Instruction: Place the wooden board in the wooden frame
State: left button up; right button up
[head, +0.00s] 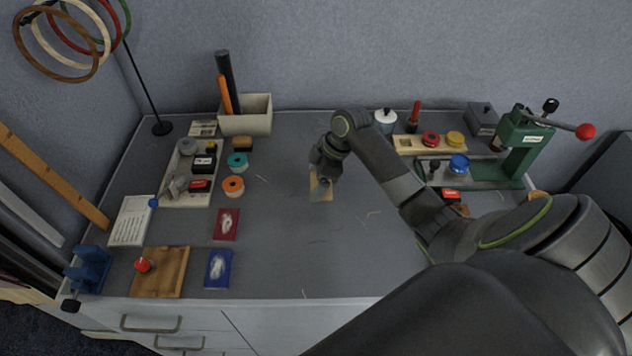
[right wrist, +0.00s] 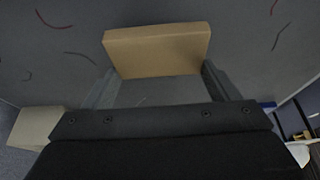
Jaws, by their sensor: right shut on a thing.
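My right gripper (head: 323,172) reaches in over the middle of the table and is shut on a small tan wooden board (head: 321,190). In the right wrist view the board (right wrist: 157,50) sits across the ends of the two fingers, its wide face towards the camera. I cannot tell whether it touches the table. A brown wooden piece like a shallow frame or tray (head: 174,278) lies at the front left, with a red-knobbed item (head: 143,265) on its left part. I cannot tell for sure that it is the task's frame. My left gripper is not in view.
A pale tray of small parts (head: 188,200), spools (head: 233,185), a red card (head: 226,225) and a blue card (head: 218,270) lie left of centre. A green press (head: 524,145) and a light wood rack (head: 405,144) stand at the right. The table's front middle is clear.

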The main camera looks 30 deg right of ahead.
jog(key=shift+f, duration=1.05)
jog(key=o, duration=0.9)
